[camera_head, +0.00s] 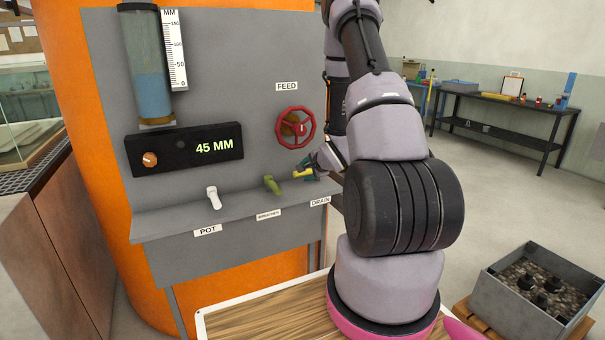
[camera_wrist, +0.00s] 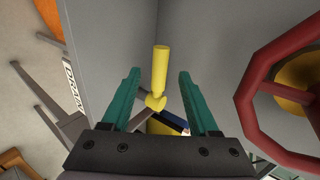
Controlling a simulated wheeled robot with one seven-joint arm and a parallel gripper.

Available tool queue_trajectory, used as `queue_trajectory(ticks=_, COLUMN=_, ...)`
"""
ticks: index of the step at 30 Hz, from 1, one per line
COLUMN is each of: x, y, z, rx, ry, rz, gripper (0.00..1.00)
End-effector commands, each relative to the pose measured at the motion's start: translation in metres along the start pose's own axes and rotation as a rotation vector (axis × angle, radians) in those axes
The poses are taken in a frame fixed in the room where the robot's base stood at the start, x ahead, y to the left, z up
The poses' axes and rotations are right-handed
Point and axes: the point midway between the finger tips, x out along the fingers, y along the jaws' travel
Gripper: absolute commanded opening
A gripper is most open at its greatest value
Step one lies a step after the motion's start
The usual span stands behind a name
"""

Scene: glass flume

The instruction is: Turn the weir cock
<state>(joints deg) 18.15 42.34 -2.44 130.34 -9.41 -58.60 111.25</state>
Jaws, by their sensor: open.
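Three cock handles stand along the grey panel's ledge: a white one (camera_head: 213,197) above POT, an olive-green one (camera_head: 272,185) above a small label (camera_head: 269,214) that I cannot read, and a yellow one (camera_head: 302,173) by DRAIN. No label legibly reads weir. My gripper (camera_head: 318,166) is at the yellow handle. In the wrist view, my gripper (camera_wrist: 159,76) is open, with teal fingers on both sides of the yellow handle (camera_wrist: 160,72), and gaps show on both sides. The handle's lower end is partly hidden by the gripper.
A red FEED wheel (camera_head: 295,127) is above the yellow handle and close on the right in the wrist view (camera_wrist: 285,85). The display (camera_head: 185,149) reads 45 MM. A grey crate of gravel (camera_head: 500,300) stands at lower right.

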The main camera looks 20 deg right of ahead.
Motion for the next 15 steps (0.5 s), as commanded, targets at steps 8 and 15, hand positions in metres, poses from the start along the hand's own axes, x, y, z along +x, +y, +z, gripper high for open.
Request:
queue_trajectory(ticks=8, x=0.036, y=0.000, z=0.000, rx=-0.001, ry=0.001, rz=0.000, gripper=0.61)
queue_trajectory(ticks=15, x=0.041, y=0.000, z=-0.001, rx=0.000, ry=0.002, rz=0.000, gripper=0.61)
